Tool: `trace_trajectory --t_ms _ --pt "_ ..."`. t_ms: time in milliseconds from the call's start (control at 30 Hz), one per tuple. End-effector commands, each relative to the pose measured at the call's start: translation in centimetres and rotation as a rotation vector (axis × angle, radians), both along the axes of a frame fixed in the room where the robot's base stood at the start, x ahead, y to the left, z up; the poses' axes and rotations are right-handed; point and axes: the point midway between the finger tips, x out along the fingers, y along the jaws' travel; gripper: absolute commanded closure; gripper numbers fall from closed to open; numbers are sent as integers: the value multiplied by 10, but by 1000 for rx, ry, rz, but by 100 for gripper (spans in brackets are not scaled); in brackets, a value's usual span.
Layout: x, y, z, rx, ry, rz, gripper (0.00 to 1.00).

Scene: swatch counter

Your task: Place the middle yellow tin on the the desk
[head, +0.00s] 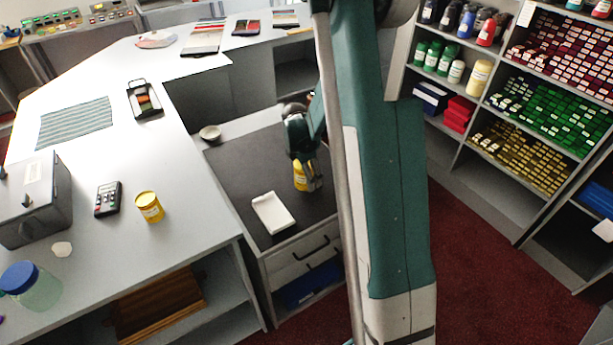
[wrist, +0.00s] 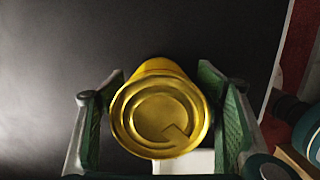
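A yellow tin (head: 300,177) is at my gripper over the dark counter top (head: 235,165). In the wrist view the tin (wrist: 160,115) stands between the two green-padded fingers, its round lid facing the camera. My gripper (wrist: 160,85) is around the tin, with narrow gaps showing beside the fingertips, so it looks open. In the head view my gripper (head: 306,165) points down and partly hides the tin. Whether the tin's base touches the counter is hidden. Another yellow tin (head: 149,207) stands on the white desk (head: 185,215), beside a dark calculator (head: 108,199).
A white tray-like block (head: 272,213) lies on the dark counter just in front of the tin. A small bowl (head: 210,132) sits at its back left. A grey box (head: 35,200) and a blue-lidded jar (head: 30,287) stand on the desk. Stocked shelves (head: 540,90) are at the right.

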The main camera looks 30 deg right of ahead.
Motion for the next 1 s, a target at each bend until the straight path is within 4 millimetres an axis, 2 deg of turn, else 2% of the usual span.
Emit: trace_trajectory --t_ms 467,667,1000 --pt "0 1 8 0 0 0 36" --pt "0 4 27 0 0 0 36" --pt "-1 11 74 0 0 0 36"
